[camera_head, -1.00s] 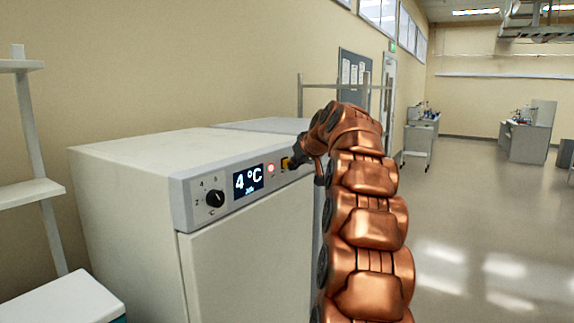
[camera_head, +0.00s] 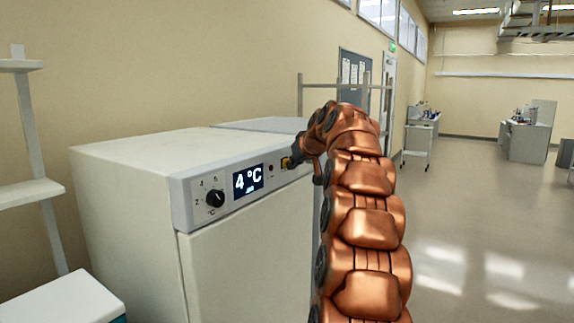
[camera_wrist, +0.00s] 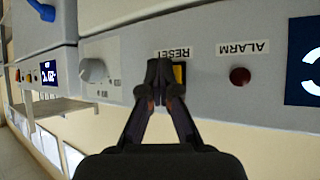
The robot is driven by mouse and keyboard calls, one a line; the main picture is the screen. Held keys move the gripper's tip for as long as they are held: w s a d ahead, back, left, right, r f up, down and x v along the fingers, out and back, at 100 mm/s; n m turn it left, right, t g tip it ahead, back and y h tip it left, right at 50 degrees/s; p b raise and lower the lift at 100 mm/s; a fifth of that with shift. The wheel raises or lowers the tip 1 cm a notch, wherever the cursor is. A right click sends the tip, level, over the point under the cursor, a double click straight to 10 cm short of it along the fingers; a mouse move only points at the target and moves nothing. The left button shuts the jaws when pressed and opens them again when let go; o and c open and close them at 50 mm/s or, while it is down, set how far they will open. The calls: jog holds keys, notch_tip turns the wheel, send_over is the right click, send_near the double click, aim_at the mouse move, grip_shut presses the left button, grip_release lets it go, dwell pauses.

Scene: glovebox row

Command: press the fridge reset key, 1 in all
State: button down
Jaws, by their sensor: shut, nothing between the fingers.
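The white fridge (camera_head: 250,262) stands at the left in the head view, with a grey control panel along its top front. The yellow reset key (camera_wrist: 179,73) sits under the RESET label in the wrist view, partly hidden behind my fingertips. The display (camera_head: 248,181) reads 4 °C.
A dial (camera_head: 215,198) is left of the display. A white shelf (camera_head: 30,192) and a white box (camera_head: 65,302) stand at the left.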

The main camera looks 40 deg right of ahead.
jog(key=shift+s, duration=0.15)
jog(key=shift+s+d+b, duration=0.25)
jog(key=shift+s+b, duration=0.2)
jog(key=shift+s, duration=0.2)
jog(key=shift+s+d+b, duration=0.25)
jog(key=shift+s+b, duration=0.1)
jog(key=shift+s, duration=0.45)
jog(key=shift+s+d+b, duration=0.2)
jog(key=shift+s+b, duration=0.2)
jog(key=shift+s, duration=0.35)
jog(key=shift+s+d+b, duration=0.25)
jog(key=shift+s+b, duration=0.1)
jog(key=shift+s, duration=0.45)
jog(key=shift+a, duration=0.1)
